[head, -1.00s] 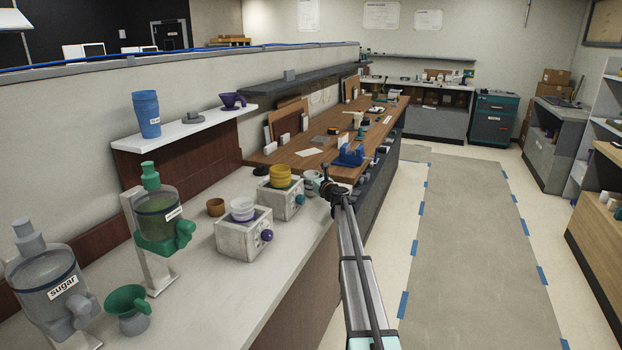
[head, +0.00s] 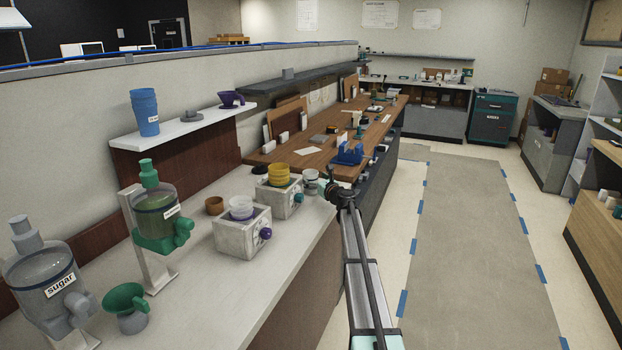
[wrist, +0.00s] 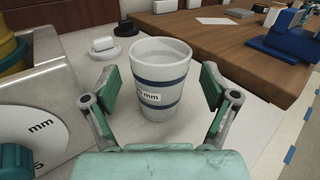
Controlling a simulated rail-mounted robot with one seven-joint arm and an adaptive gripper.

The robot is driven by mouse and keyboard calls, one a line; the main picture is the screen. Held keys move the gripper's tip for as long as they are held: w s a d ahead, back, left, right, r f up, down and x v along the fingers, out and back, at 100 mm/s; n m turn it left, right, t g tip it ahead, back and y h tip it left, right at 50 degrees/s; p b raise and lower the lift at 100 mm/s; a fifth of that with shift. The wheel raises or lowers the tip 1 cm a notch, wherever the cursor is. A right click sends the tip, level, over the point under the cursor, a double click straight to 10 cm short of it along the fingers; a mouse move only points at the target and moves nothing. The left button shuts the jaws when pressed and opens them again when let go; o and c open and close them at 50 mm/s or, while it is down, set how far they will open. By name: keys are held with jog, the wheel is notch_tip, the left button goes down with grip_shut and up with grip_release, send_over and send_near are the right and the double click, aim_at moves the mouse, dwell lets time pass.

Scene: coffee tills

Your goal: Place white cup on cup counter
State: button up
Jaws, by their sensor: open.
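The white cup (wrist: 160,75) with two blue bands and a label ending in "mm" stands upright on the pale counter (head: 200,310). In the head view the cup (head: 311,180) is small, at the counter's right edge beyond the box dispensers. My gripper (wrist: 159,92) is open, with one finger to the left and one to the right of the cup. It does not visibly grip the cup; whether a fingertip touches it I cannot tell. In the head view my gripper (head: 328,187) is just right of the cup.
Two pale boxes hold stacked cups, white (head: 241,207) and yellow (head: 279,174). A brown cup (head: 214,205) stands behind them. A wooden counter (head: 325,145) with a blue device (head: 350,153) lies beyond. The sugar dispenser (head: 45,285) is at the left.

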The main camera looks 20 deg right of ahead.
jog(key=s, duration=0.7)
jog(key=shift+s+d+b, duration=0.15)
jog(key=shift+d+b, duration=0.15)
jog(key=shift+s+d, duration=0.1)
jog(key=shift+s, duration=0.05)
